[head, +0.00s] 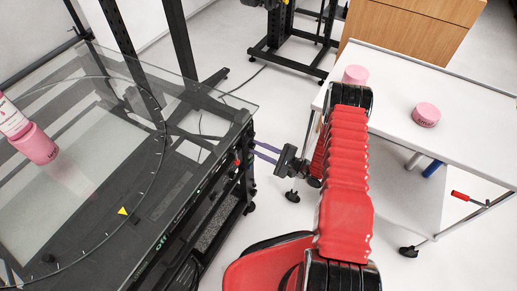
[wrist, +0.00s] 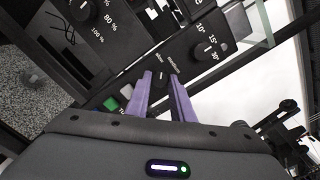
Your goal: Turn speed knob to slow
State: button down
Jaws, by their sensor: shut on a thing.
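The speed knob (wrist: 161,76) is a small black knob on the turntable's dark side panel, with "slow" and "medium" printed around it in the wrist view. My gripper (wrist: 160,80) has its two purple fingers on either side of this knob and is shut on it. Where the knob's pointer mark stands is too small to tell. In the head view my gripper (head: 257,149) reaches leftward to the panel at the turntable's right edge, and the knob is too small to make out there.
Other knobs sit close by: a percent knob (wrist: 87,10) and an angle knob (wrist: 204,50). A green button (wrist: 110,104) is left of the fingers. A white cart (head: 460,110) with pink jars stands at right.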

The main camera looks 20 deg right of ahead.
jog(key=c, duration=1.5)
grip_release()
jog(key=shift+c, duration=0.2)
jog(key=shift+s+d, duration=0.1)
jog(key=shift+s, duration=0.05)
jog(key=v, duration=1.3)
jog(key=shift+s+d, duration=0.15)
jog(key=shift+s, duration=0.05)
jog(key=shift+f, duration=0.1)
